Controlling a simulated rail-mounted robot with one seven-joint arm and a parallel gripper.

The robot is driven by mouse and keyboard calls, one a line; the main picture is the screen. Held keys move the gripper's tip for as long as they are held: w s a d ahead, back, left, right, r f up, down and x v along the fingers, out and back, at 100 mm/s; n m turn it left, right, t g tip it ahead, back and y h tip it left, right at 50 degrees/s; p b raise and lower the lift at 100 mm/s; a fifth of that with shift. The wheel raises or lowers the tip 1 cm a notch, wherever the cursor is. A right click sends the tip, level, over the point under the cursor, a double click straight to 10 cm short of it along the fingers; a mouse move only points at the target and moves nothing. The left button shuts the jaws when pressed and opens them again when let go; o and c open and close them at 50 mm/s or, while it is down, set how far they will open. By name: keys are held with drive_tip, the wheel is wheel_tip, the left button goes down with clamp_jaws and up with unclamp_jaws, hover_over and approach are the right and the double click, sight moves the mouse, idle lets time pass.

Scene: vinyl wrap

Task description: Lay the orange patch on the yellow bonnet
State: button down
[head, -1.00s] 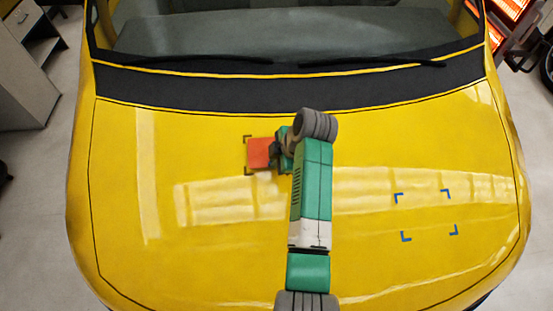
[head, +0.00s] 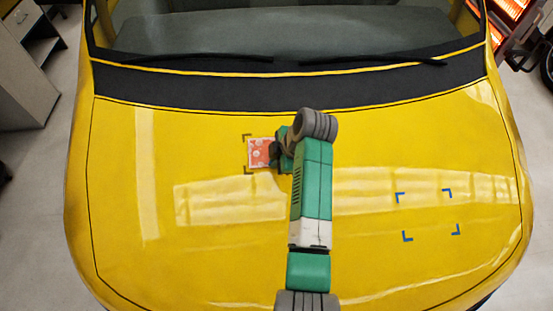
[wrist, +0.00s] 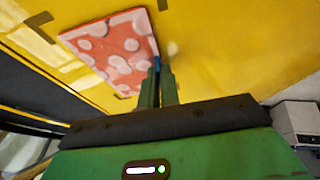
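The orange patch (head: 261,153) is over the yellow bonnet (head: 220,250), left of centre, among dark corner marks. It shows pale round blotches, also clear in the wrist view (wrist: 112,47). It looks flat against the bonnet, though I cannot be sure every edge touches. My gripper (head: 275,154) is at the patch's right side. In the wrist view its two fingers (wrist: 159,72) are close together at one patch corner, with a thin blue piece between their tips. They appear to pinch the patch's edge there. The arm hides the right-hand marks in the head view.
Four-cornered blue marks (head: 427,215) frame a bare area on the right of the bonnet. The windscreen (head: 290,32) and wipers lie beyond the bonnet. A grey cabinet (head: 28,75) stands at left and glowing heaters (head: 508,15) at far right. Most of the bonnet is clear.

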drive_tip(key=c, duration=1.6)
unclamp_jaws()
drive_tip(key=shift+o, duration=0.2)
drive_tip(key=v, duration=0.7)
drive_tip(key=shift+r+p, duration=0.35)
drive_tip(key=shift+r, duration=0.05)
drive_tip(key=shift+d, duration=0.1)
